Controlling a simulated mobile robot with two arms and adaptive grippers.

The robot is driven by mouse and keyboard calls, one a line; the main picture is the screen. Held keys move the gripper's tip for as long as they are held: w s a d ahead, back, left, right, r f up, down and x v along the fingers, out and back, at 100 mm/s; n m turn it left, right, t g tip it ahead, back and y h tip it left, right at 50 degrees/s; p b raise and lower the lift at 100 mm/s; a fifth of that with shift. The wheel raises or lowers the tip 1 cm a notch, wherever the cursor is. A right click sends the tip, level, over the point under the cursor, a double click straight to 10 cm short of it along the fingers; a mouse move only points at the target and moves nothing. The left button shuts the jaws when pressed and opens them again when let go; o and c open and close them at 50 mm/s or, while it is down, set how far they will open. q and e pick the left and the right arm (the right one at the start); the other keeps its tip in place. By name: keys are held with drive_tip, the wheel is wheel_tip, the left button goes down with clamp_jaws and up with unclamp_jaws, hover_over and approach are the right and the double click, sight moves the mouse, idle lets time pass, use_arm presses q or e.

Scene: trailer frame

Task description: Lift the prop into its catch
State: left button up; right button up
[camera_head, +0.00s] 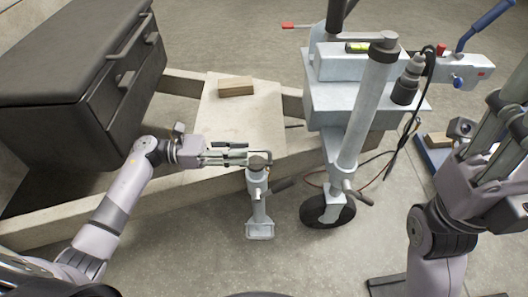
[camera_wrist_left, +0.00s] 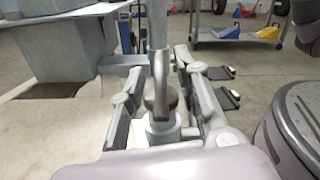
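The prop (camera_head: 258,203) is a light grey metal leg with a square foot plate, standing near upright beside the concrete-coloured beam. Its foot is at or just above the floor; I cannot tell which. My left gripper (camera_head: 240,155) is at the prop's top, coming from the left. In the left wrist view the round top of the prop (camera_wrist_left: 161,101) and an upright rod stand between the two spread fingers, with gaps visible on both sides. My right gripper (camera_head: 497,115) is raised at the right, away from the prop.
The jockey wheel (camera_head: 328,210) and its post (camera_head: 366,110) stand just right of the prop. A grey coupling box (camera_head: 340,100) is above. A black drawer cabinet (camera_head: 65,60) is at the left. A wooden block (camera_head: 236,87) lies on a pale board (camera_head: 250,120). Front floor is clear.

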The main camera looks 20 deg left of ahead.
sight(263, 151)
use_arm(q)
drive_tip(key=b+x, duration=0.1)
drive_tip(key=x, duration=0.5)
drive_tip(key=shift+w+d, duration=0.1)
drive_tip(key=shift+d, duration=0.1)
drive_tip(key=shift+f, duration=0.1)
clamp_jaws()
idle(0.5)
